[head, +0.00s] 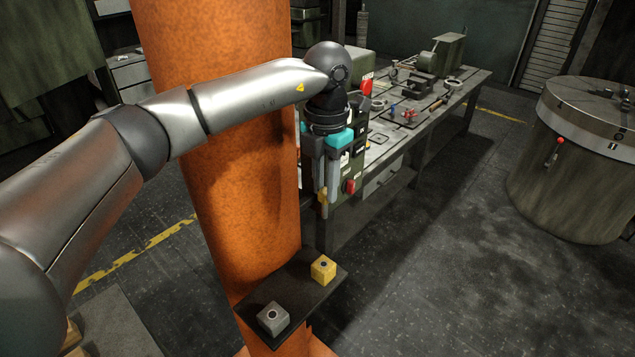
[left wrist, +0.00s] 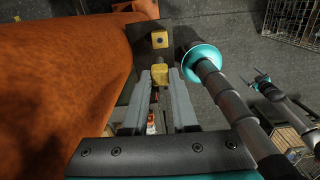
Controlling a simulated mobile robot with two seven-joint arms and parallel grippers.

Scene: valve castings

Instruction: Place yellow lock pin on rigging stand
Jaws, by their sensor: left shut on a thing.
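My left gripper (head: 322,188) is shut on the yellow lock pin (head: 323,198), which hangs below the fingertips in front of the workbench. In the left wrist view the pin's yellow head (left wrist: 160,74) sits between the two grey fingers (left wrist: 161,88). A big orange column with a dark shelf (head: 298,302) stands left of and below the gripper. I cannot tell whether this is the rigging stand. The shelf bears a yellow block (head: 323,268) and a grey block (head: 273,318), each with a dark hole on top. My right gripper seems to show small at the right of the left wrist view (left wrist: 258,79).
A workbench (head: 440,108) with tools and small parts stands behind the gripper. A round metal drum (head: 575,165) stands at the right. The orange column (head: 215,130) rises close beside my left arm. The floor between bench and drum is clear.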

